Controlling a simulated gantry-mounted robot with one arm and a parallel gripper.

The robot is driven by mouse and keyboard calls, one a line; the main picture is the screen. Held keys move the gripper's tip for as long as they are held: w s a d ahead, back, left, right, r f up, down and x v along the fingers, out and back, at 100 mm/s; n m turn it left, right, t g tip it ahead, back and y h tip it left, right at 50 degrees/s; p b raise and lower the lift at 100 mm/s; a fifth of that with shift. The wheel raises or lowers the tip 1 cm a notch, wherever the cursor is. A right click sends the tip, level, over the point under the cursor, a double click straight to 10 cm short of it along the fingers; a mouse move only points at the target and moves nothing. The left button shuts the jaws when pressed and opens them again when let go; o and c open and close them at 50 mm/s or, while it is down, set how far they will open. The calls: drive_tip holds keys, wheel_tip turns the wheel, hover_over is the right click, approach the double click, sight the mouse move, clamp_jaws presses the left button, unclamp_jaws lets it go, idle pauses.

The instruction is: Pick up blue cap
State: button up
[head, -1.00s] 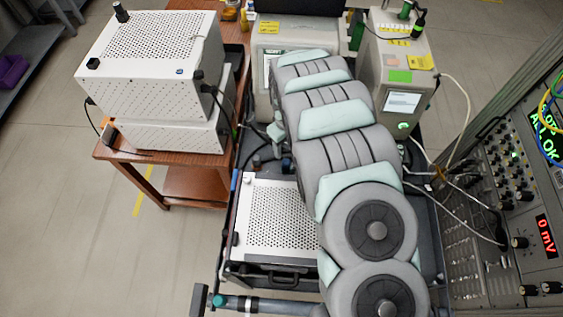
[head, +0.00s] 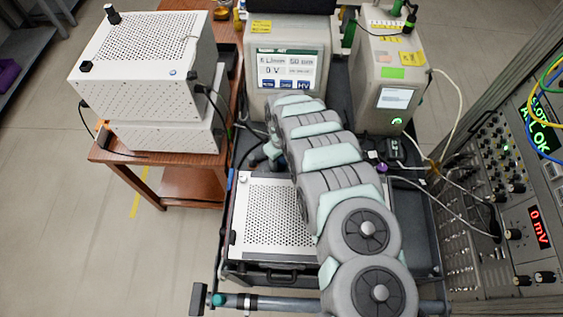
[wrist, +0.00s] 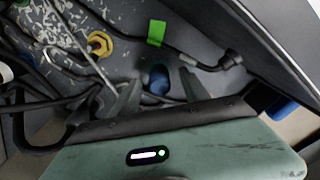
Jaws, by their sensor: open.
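A small dark blue cap (wrist: 158,80) shows in the wrist view, between the two fingers of my gripper (wrist: 158,90). The fingers are apart on either side of it, and I cannot tell whether they touch it. Its lower part is partly hidden. A second blue piece (wrist: 287,109) is at the right edge of the wrist view, outside the fingers. In the head view my gripper (head: 264,155) is low, beside the left part of the cart, and is small; the cap cannot be made out there.
In the wrist view, black cables (wrist: 205,62), a yellow fitting (wrist: 99,44) and a green tag (wrist: 156,32) lie close around the fingers. In the head view a beige instrument (head: 290,75) stands behind the arm, and a perforated white box (head: 265,212) lies in front on the cart.

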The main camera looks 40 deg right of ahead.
drive_tip(key=shift+f, duration=0.1)
clamp_jaws()
idle(0.6)
